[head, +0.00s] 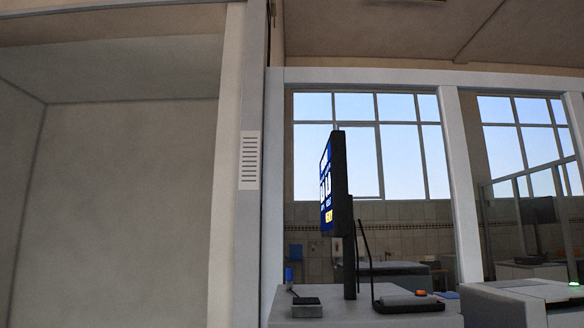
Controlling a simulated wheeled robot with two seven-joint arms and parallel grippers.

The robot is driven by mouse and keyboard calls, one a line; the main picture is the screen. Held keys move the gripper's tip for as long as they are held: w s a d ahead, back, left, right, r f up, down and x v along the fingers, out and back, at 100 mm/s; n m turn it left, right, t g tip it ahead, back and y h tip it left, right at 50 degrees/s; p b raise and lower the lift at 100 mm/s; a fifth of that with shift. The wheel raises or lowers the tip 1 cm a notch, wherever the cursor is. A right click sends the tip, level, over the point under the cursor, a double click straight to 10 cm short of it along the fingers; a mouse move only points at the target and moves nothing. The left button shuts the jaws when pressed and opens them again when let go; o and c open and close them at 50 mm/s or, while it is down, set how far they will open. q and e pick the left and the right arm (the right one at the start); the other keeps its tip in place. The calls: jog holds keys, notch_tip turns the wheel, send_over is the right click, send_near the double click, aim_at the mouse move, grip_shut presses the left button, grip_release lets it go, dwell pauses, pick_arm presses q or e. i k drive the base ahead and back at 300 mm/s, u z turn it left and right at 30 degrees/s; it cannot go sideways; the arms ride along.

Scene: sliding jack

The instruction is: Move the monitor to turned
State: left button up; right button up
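The monitor (341,181) is a thin black panel on a dark upright post (350,250), right of the middle in the head view. I see it almost edge-on. A narrow strip of its blue screen with white and yellow marks faces left. The post rises from a grey counter (285,311). Neither of my grippers shows in the head view.
A black device with an orange button (420,293) sits on the counter right of the post. A small dark box (306,307) sits left of it. A pale wall post (235,180) stands left of the counter. Windows (408,150) are behind.

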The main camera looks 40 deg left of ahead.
aim_at(333, 176)
jog(key=u, duration=1.15)
jog(key=i, duration=0.3)
